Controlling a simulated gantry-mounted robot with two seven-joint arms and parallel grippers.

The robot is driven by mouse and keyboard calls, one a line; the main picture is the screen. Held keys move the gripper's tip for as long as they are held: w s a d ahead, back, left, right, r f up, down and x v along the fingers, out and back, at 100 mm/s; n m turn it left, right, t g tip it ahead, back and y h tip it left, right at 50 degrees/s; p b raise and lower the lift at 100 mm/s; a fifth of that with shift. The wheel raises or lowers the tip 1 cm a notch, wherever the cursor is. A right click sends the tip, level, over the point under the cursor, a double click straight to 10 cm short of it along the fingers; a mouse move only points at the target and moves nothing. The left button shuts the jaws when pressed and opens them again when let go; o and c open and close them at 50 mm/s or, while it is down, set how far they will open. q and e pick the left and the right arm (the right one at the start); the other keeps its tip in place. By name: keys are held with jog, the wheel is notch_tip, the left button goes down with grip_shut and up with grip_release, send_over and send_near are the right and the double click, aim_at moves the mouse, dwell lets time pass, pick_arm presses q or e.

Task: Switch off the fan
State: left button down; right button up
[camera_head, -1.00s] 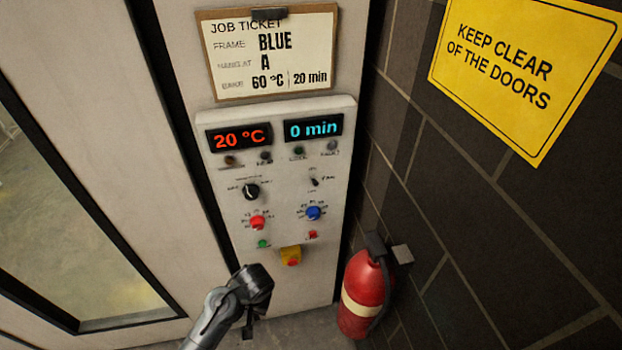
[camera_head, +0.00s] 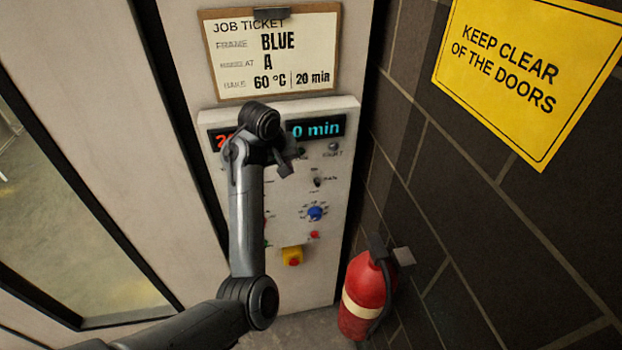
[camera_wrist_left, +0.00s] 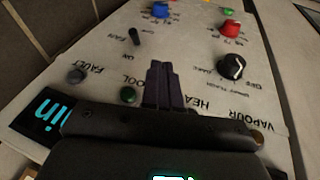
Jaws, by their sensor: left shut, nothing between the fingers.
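The fan switch (camera_head: 318,181) is a small dark toggle on the right half of the pale control panel (camera_head: 338,240). In the left wrist view, which is turned upside down, the fan switch (camera_wrist_left: 134,37) stands near the words FAN and ON. I cannot tell surely which way its lever is set. My left gripper (camera_head: 286,168) is shut and empty in front of the panel, above and to the left of the switch in the head view. Its closed fingers (camera_wrist_left: 161,86) show in the wrist view, apart from the switch. My right gripper is out of view.
A blue knob (camera_head: 315,214), a red button (camera_head: 315,235) and a yellow-based stop button (camera_head: 292,256) sit below the switch. A black knob (camera_wrist_left: 231,67) is nearby. A fire extinguisher (camera_head: 364,296) stands by the brick wall at right.

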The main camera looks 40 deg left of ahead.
pick_arm(q)
jog(key=shift+w+r, duration=0.2)
jog(key=shift+r, duration=0.4)
jog(key=shift+w+r, duration=0.15)
jog(key=shift+r, duration=0.45)
jog(key=p, duration=0.3)
send_near(316, 183)
jog(key=a+f, duration=0.1)
jog(key=s+a+f, duration=0.1)
jog(key=a+f, duration=0.1)
jog(key=shift+f, duration=0.15)
jog(key=shift+w+d+f, duration=0.35)
jog(key=shift+w+f, duration=0.15)
jog(key=shift+w, duration=0.05)
jog(key=shift+w+d+f, duration=0.4)
jog(key=shift+w+f, duration=0.1)
jog(key=shift+f, duration=0.05)
jog(key=shift+w+d+f, duration=0.4)
jog(key=shift+f, duration=0.05)
jog(key=shift+t, duration=0.3)
